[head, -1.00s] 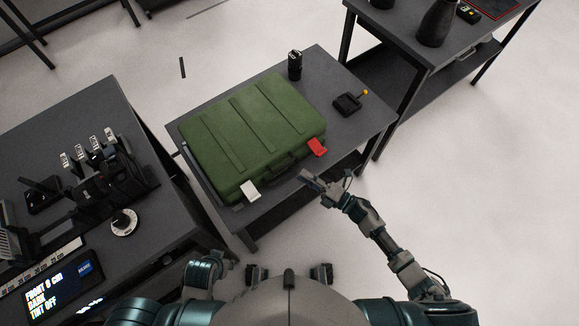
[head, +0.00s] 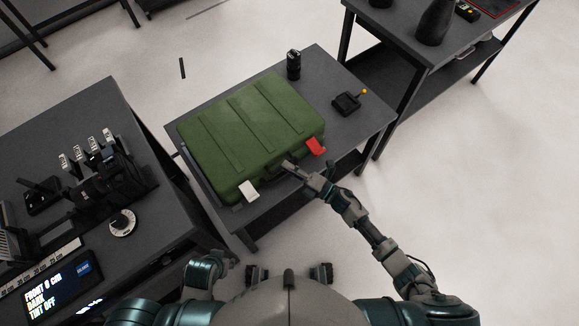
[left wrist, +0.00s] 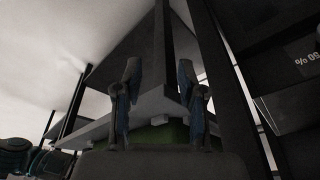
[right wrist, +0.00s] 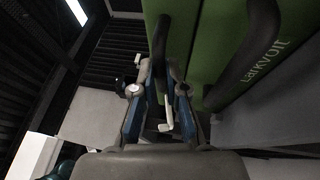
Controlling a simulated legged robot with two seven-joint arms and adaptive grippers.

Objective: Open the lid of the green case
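The green case (head: 250,125) lies flat on a grey table with its lid closed. Its front edge carries a red tab (head: 315,146) at the right and a white tab (head: 248,190) at the left. My right gripper (head: 289,166) is at the front edge between the tabs, close to the handle. In the right wrist view its fingers (right wrist: 159,68) are apart, with a white piece (right wrist: 167,112) visible between them; contact cannot be told. My left gripper (left wrist: 158,68) is open and empty, low beside the tables.
A black cylinder (head: 293,65) and a small joystick box (head: 347,103) stand behind and right of the case. A bench (head: 60,190) with a dial and a display is at the left. Another table (head: 395,35) is at the upper right.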

